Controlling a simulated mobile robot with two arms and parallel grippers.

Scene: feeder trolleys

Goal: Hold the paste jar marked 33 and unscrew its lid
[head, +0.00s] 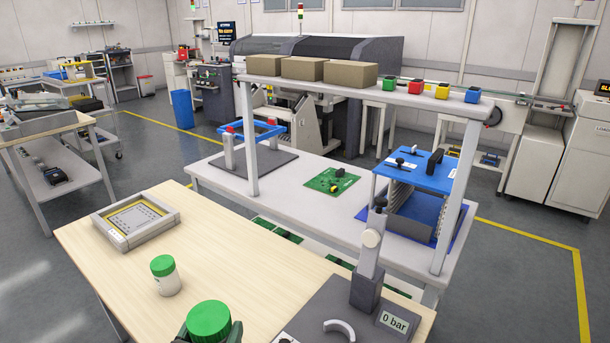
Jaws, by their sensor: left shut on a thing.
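A large green lid (209,320) shows close to me at the bottom edge. My left gripper (209,330) is shut around the thing under this lid, with a dark finger on each side. The jar body below the lid is hidden by the lid and the picture edge. A second white jar (167,284) with a green lid (163,265) stands upright on the wooden table, to the left and farther back. I cannot read a number on either jar. My right gripper is not in view.
The wooden table (240,255) also holds a framed tray (136,220) at the back left. A grey fixture (345,310) with an upright post and a "0 bar" display stands at the right. The table's middle is clear. A white bench (285,185) stands behind.

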